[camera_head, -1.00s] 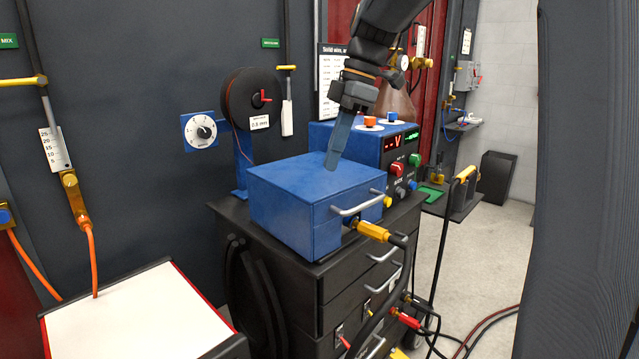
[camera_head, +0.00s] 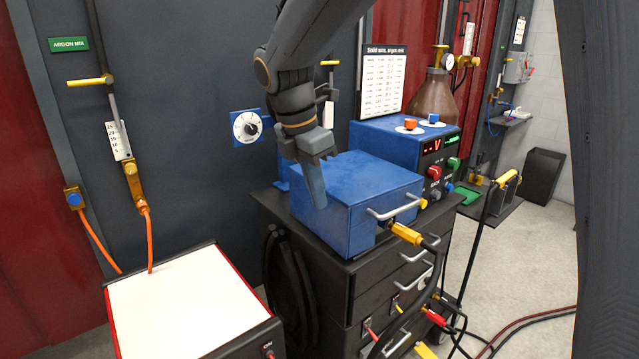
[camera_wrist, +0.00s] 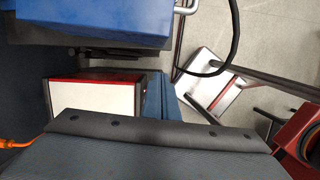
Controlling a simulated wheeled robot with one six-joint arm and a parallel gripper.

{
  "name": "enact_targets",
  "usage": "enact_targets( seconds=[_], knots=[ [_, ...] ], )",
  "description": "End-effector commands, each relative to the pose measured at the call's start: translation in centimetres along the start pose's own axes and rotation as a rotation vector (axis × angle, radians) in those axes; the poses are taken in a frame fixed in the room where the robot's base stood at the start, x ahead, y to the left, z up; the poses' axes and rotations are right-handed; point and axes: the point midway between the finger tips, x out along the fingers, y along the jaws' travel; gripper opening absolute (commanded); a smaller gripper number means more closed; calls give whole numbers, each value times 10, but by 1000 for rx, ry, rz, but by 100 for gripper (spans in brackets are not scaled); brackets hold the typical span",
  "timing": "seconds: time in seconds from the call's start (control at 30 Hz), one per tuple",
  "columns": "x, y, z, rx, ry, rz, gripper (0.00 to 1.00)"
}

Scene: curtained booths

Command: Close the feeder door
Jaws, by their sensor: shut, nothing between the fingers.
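The blue feeder box (camera_head: 365,185) sits on top of the black cart. Its upper part (camera_head: 375,170) lies down flat, with a seam below it and a grey handle (camera_head: 395,207) at the front. I see no clear gap at the seam, and its far left corner is hidden behind my arm. My gripper (camera_head: 316,198) is shut and empty, pointing down at the left side of the box. I cannot tell whether it touches the box.
A white-topped box (camera_head: 190,300) with red edges stands at the front left. A blue power unit (camera_head: 385,140) with knobs is behind the feeder. A yellow connector (camera_head: 405,233) and black cable stick out below the handle. A grey curtain (camera_head: 605,180) fills the right edge.

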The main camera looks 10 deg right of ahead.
Motion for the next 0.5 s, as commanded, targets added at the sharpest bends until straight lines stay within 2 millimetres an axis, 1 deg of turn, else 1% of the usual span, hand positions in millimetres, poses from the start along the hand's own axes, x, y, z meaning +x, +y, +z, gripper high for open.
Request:
enact_targets(
  seconds=[0.03,0.3,0.33,0.4,0.5],
  knots=[
    [10,-2,0,0,1,-5,0],
    [63,-2,0,0,2,-6,0],
    [65,-2,3,2,2,-3,0],
    [65,-2,16,5,2,-2,0],
    [68,-1,27,4,2,-2,0]
  ],
)
